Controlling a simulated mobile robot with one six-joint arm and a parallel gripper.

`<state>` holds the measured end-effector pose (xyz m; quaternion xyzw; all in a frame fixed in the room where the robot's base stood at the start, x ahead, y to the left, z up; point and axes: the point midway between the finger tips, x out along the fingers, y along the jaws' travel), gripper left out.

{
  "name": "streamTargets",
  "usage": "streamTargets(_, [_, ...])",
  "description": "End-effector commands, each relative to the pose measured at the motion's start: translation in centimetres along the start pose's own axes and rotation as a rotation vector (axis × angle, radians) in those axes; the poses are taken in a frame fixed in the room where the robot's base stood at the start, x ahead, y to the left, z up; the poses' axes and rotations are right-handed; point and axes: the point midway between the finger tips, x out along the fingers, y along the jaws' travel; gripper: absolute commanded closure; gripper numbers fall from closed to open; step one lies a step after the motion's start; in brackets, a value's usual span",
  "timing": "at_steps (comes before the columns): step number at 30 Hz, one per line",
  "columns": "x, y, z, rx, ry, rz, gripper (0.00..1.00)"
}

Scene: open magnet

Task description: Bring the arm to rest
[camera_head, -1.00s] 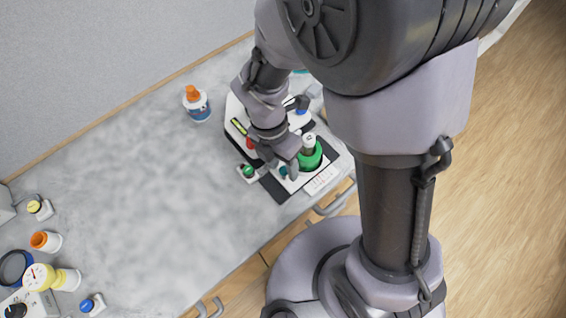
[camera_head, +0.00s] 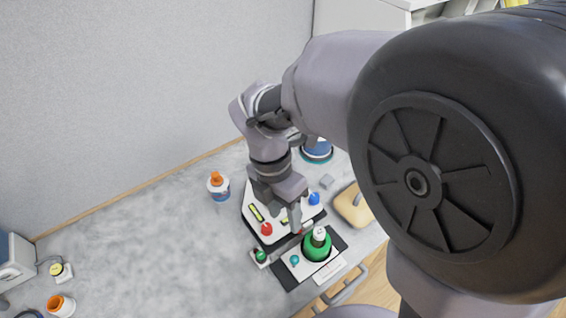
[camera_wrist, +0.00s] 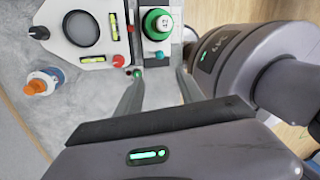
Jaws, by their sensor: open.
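My gripper (camera_head: 295,224) hangs over the white device on the worktop, beside a green round piece (camera_head: 317,246) with a white top. In the wrist view my gripper (camera_wrist: 158,78) is open, with nothing between its fingers. The green piece (camera_wrist: 156,24) lies beyond the fingertips there, apart from them. My arm is bent, its upper link filling the right of the head view. Part of the white device (camera_head: 252,218) is hidden behind my wrist.
An orange-capped bottle (camera_head: 219,188) stands left of the device. A blue container (camera_head: 317,151) and a tan block (camera_head: 353,206) are behind and right. A small green knob (camera_head: 261,257) sits at the front.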

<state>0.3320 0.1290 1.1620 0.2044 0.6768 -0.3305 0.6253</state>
Motion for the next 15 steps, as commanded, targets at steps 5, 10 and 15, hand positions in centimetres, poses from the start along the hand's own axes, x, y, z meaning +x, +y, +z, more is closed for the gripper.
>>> streamTargets(5, [0.1, 0.0, 0.0, 0.000, 0.000, 0.000, 0.55])
streamTargets(10, [0.1, 0.0, 0.0, 0.000, 0.000, 0.000, 0.55])
streamTargets(15, [0.3, -1.4, 0.7, 0.328, 0.022, 0.092, 0.55])
